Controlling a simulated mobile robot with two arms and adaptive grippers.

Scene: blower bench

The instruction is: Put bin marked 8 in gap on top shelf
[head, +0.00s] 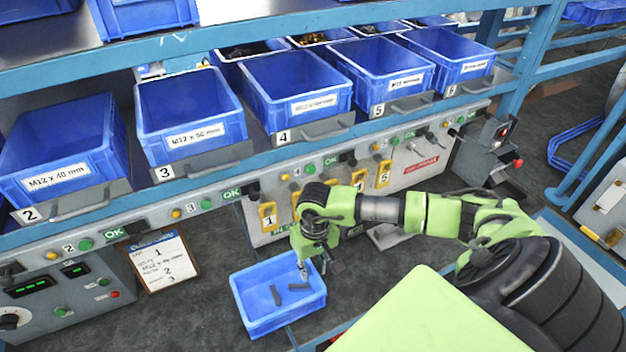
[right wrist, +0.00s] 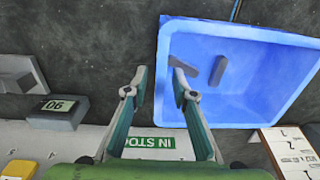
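A small blue bin (head: 262,325) sits on the dark bench mat with dark, short parts in it; no number 8 is readable on it. My right gripper (head: 304,268) hangs over its back edge. The same blue bin (right wrist: 290,45) lies beyond the fingertips, to the right. I cannot tell whether they touch. The top shelf (head: 45,45) shows at the upper left with blue bins (head: 145,18) and bare grey stretches. My left gripper is not in view.
A lower shelf holds blue bins (head: 190,105) tagged 2 to 6. Below it runs a grey control rail (head: 85,232) with buttons. A clipboard (head: 163,262) leans left of the small bin. Bare mat (head: 200,320) lies left of the bin.

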